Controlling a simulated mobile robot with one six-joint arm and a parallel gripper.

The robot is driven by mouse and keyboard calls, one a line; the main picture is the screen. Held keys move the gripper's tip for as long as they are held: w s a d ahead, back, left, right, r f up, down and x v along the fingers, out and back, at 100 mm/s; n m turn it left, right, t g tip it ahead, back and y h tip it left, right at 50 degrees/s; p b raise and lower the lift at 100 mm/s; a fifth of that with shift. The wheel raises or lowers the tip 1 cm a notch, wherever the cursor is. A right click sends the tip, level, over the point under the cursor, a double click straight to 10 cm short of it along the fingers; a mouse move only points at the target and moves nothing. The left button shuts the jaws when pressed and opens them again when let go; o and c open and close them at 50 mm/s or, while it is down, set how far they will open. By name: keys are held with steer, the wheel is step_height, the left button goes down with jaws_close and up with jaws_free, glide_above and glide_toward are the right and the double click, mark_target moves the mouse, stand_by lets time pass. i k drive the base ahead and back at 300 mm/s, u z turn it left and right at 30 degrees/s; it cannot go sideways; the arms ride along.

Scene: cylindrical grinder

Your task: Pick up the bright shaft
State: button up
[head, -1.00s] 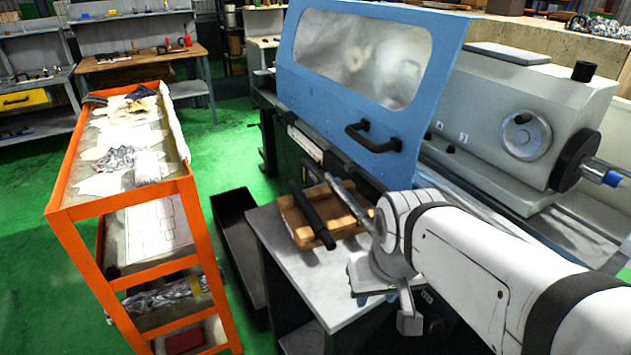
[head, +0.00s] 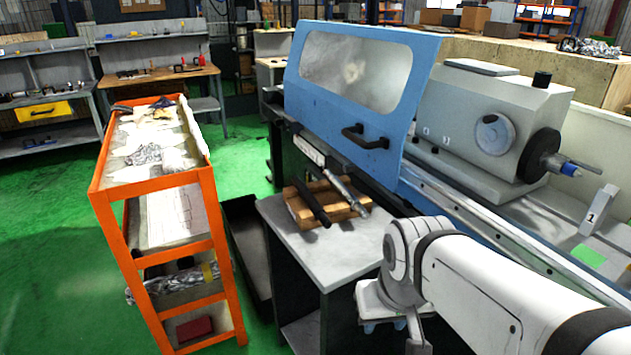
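The bright shaft (head: 346,192) is a silvery stepped bar. It lies tilted across a wooden rack (head: 297,211) on a small grey table (head: 340,246), and its near end reaches past the rack's edge. A dark shaft (head: 311,202) lies beside it on the left, apart from it. My gripper (head: 385,322) is at the end of my white arm, low in the picture, nearer to me than the rack and to its right. It is apart from both shafts. Its fingers are mostly hidden by my wrist, so its opening does not show.
The blue-doored grinder (head: 430,65) stands right behind the table. An orange cart (head: 151,181) with cloths stands left, with a dark open bin (head: 243,245) between cart and table. The front of the tabletop is bare. Green floor is free at the left.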

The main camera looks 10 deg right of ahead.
mark_target(337, 184)
steer(key=z, duration=0.15)
steer(key=i, duration=0.95)
steer(key=u, duration=0.05)
